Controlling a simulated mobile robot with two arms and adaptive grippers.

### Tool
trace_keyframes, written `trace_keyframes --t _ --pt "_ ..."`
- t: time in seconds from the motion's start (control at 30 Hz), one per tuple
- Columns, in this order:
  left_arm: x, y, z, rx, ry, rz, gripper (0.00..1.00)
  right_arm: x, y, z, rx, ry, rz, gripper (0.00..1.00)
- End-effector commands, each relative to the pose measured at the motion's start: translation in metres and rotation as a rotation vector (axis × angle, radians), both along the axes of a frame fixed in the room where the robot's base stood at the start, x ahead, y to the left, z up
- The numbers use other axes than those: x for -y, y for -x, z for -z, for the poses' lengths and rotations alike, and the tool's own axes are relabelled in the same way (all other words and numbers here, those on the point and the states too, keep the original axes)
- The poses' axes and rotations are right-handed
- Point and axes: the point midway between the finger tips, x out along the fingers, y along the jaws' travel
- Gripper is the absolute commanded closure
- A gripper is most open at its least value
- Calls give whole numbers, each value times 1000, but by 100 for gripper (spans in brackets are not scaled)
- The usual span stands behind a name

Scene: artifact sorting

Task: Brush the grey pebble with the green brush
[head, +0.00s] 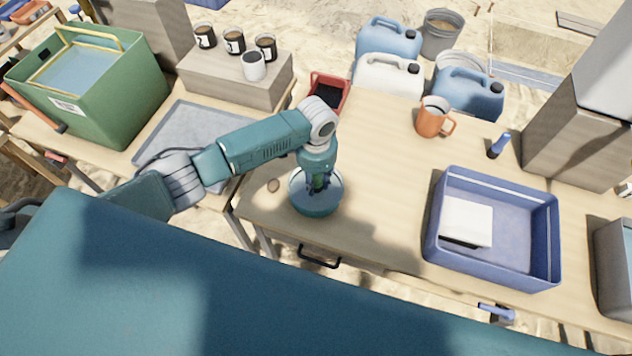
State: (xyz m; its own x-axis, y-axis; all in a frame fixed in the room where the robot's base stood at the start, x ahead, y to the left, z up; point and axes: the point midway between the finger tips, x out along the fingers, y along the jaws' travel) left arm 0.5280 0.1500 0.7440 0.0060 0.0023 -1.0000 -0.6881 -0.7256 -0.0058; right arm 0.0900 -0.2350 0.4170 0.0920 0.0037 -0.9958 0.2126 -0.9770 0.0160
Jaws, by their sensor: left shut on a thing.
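My right gripper is not in view.
A blue tray (432,235) with a white block (467,222) stands at the right. An orange mug (432,118) and a blue-handled tool (499,146) stand behind it. A red container (329,88) is at the back left. The table's middle is clear.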

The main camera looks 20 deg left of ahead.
Motion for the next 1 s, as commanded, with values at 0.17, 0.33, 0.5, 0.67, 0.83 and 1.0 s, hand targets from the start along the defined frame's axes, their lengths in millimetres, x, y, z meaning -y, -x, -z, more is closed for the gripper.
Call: trace_keyframes --t 0.17,0.33,0.5,0.67,0.83,1.0 --pt "1 15 -2 -9 -2 1 95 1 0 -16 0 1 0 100" --pt "1 23 -1 -9 -2 1 95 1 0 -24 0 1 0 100" --pt "1 19 1 -6 -1 0 95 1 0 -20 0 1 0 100" --pt "1 9 1 -4 -1 -1 95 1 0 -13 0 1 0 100" --pt "0 -1 0 -4 0 1 95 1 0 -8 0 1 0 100" --pt "0 1 -2 -6 0 1 95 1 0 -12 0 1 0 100"
